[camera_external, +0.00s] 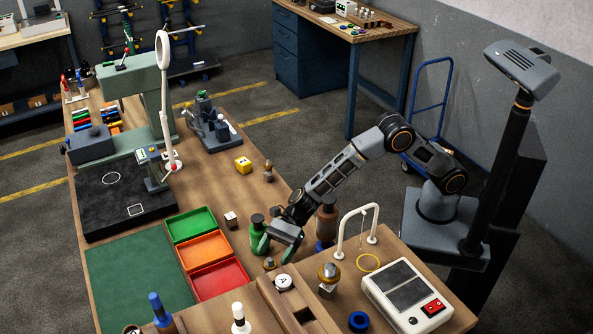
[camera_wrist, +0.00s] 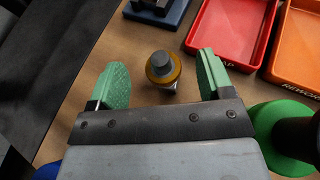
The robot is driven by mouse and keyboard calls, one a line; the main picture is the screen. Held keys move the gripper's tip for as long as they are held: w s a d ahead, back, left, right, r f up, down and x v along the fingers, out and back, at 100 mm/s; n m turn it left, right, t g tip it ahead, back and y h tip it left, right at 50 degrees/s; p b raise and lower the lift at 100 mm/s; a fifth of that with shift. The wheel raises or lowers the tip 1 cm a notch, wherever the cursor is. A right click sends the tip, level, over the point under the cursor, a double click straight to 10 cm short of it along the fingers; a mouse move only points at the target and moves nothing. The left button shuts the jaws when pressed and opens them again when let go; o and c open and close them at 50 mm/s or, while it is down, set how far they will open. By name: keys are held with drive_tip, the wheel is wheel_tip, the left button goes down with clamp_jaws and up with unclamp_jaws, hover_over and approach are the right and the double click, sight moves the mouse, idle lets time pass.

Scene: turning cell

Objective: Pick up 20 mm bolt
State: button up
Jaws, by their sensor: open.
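A bolt-like part with a grey head and a brass-coloured collar (camera_wrist: 163,68) shows between my fingers in the wrist view. In the outside view it is the small part (camera_external: 270,264) on the wooden bench, just below my gripper (camera_external: 277,247). My gripper, with two green-padded fingers, also shows in the wrist view (camera_wrist: 158,82). It is open, with a gap between the part and each finger. Similar upright parts stand behind, near the yellow cube (camera_external: 268,172), and on the front right board (camera_external: 329,275). No size marking is readable on any of them.
The red tray (camera_wrist: 229,40) and orange tray (camera_wrist: 300,52) lie nearby. A wooden block with a white disc (camera_external: 284,283) stands in front. A white cube (camera_external: 231,219) sits behind.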

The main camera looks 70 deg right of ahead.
sight(267, 267)
drive_tip(key=shift+p+x, duration=0.75)
drive_tip(key=shift+x, duration=1.45)
